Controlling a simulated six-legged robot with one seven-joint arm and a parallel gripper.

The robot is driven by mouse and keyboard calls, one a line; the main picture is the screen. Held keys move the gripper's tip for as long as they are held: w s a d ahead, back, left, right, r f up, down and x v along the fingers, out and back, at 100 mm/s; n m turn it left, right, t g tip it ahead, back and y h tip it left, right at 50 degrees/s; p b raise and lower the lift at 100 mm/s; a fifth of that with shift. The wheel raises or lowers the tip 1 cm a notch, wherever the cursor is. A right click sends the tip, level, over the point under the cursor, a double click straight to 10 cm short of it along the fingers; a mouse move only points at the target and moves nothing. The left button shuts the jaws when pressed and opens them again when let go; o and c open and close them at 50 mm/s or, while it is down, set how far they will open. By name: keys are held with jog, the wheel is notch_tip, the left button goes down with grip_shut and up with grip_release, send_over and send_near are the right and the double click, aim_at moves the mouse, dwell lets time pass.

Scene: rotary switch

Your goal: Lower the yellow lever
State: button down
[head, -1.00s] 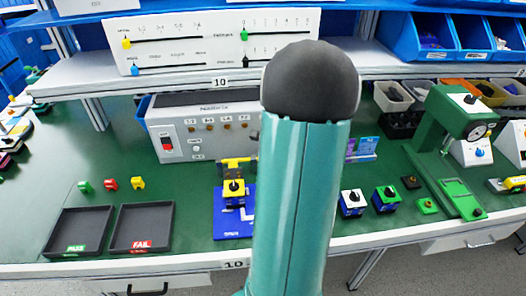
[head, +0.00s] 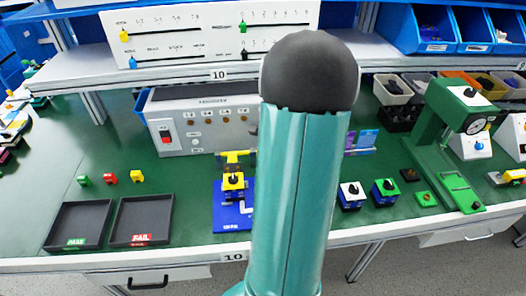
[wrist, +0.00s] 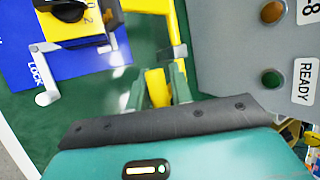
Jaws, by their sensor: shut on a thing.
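The yellow lever (head: 236,156) stands at the back of the blue base plate (head: 232,218) on the green bench, above a yellow switch block with a black knob (head: 233,182). In the wrist view the lever (wrist: 157,88) lies between the green fingers of my gripper (wrist: 157,90), which are shut on it. The blue plate also shows in the wrist view, with a white LOCK handle beside the knob. In the head view my teal arm link hides my gripper and perhaps part of the lever's right side.
A grey control box (head: 203,122) stands close behind the lever; its panel fills the right of the wrist view. PASS and FAIL trays (head: 142,222) lie at left. Two switch blocks (head: 350,196) and a green press (head: 445,125) stand at right. A shelf overhangs the back.

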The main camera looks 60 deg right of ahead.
jog(key=shift+s+f, duration=0.25)
jog(key=shift+s, duration=0.05)
jog(key=c, duration=1.3)
grip_release()
jog(key=shift+w+r, duration=0.15)
jog(key=shift+w, duration=0.05)
jog(key=v, duration=1.4)
